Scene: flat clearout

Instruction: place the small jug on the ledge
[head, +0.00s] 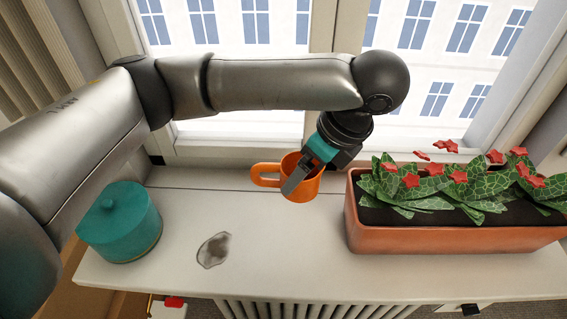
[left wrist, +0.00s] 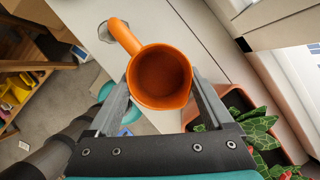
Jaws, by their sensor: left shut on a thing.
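The small jug (head: 302,187) is orange, with a handle pointing left in the head view. In the left wrist view the jug (left wrist: 160,77) is seen from above, looks empty inside, and its handle points up and left. My left gripper (head: 293,184) is shut on the jug, with one finger on each side of its body. The ledge (head: 290,240) is the pale window sill below it. I cannot tell whether the jug's base touches the ledge. My right gripper is not in view.
A terracotta planter (head: 450,240) with red-flowered plants stands on the ledge to the right. A teal lidded pot (head: 122,222) stands at the left. A radiator (head: 300,309) is below, and the window is behind.

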